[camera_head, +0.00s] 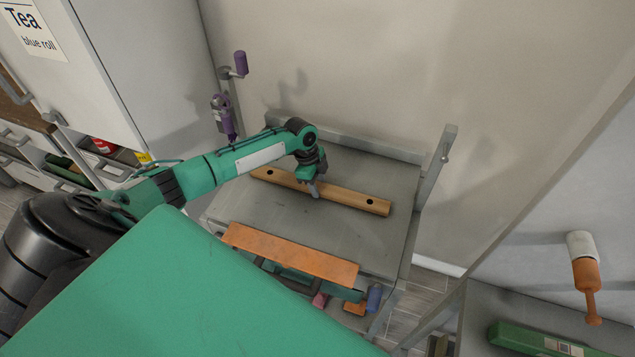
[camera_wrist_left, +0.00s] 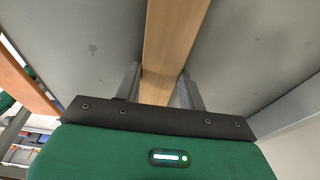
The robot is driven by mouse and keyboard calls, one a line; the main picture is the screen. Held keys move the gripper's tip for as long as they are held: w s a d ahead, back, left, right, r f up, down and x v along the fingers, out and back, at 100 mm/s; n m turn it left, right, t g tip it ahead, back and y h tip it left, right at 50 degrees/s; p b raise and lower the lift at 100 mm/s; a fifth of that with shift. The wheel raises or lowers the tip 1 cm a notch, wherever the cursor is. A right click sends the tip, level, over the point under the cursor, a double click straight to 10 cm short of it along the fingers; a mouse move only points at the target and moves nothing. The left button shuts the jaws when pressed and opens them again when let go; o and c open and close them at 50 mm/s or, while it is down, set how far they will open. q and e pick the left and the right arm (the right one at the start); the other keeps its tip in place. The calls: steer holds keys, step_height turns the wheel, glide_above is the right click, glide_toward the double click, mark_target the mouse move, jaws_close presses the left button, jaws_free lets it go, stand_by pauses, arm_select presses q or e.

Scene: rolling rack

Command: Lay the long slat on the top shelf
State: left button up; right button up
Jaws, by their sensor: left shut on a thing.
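The long slat (camera_head: 352,198) is a light wooden bar with a dark hole near each end. It lies level over the rear half of the grey top shelf (camera_head: 270,215) of the rolling rack, roughly along its width. I cannot tell whether it touches the shelf or hangs just above it. My left gripper (camera_head: 313,190) reaches down from above and is shut on the slat near its middle. In the left wrist view the slat (camera_wrist_left: 170,45) runs between the two fingers (camera_wrist_left: 160,92). My right gripper is not in view.
An orange board (camera_head: 290,253) runs along the rack's front edge. A grey post (camera_head: 437,165) rises at the rack's right, and a purple-handled part (camera_head: 222,115) stands at its left. A wall is behind. A white cabinet (camera_head: 160,70) stands left. The shelf's front half is bare.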

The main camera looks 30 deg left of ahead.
arm_select(q)
steer(key=shift+f, duration=0.1)
steer(key=o, duration=1.2)
steer(key=b+v, duration=0.3)
steer(key=v, duration=1)
steer(key=shift+r, duration=0.45)
steer(key=shift+s, duration=0.1)
